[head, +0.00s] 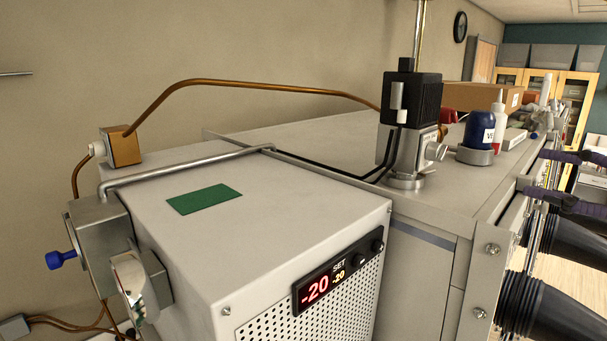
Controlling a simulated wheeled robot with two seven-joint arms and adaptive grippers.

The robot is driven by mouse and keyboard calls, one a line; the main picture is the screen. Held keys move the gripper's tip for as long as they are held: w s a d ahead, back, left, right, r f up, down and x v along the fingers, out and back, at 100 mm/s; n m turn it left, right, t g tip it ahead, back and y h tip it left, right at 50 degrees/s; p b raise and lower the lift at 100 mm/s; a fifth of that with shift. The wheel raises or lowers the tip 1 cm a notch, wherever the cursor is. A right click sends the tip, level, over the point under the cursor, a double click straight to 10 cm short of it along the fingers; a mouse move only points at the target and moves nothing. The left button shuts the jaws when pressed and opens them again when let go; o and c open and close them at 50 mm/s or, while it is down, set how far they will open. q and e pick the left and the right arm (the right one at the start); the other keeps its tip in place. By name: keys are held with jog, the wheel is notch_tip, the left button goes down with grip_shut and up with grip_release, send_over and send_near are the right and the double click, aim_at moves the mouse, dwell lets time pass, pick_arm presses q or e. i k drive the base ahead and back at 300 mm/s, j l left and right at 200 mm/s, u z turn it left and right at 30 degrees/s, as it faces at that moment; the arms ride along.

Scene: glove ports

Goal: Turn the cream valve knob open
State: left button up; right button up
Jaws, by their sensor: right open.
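A small cream knob (97,149) sits on the left side of a brass valve block (121,146), at the back left corner of the white chiller. Nothing touches the knob. Its open or shut setting cannot be read from here. My right gripper (532,172) is at the right edge, beside the glovebox's front side. Its two dark, purplish fingers point left and stand apart, with nothing seen between them. It is far from the knob, across the chiller and the grey cabinet. My left gripper is not in view.
The white chiller (260,215) has a -20 display (335,272). A grey fitting (97,235) with a blue knob (60,260) hangs at its left. A copper pipe (255,84) arches behind. Black glove sleeves (560,315) stick out at right. A blue-capped bottle (478,130) stands on the cabinet.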

aim_at(97, 149)
jog(key=k+l, duration=1.1)
jog(key=l, duration=0.05)
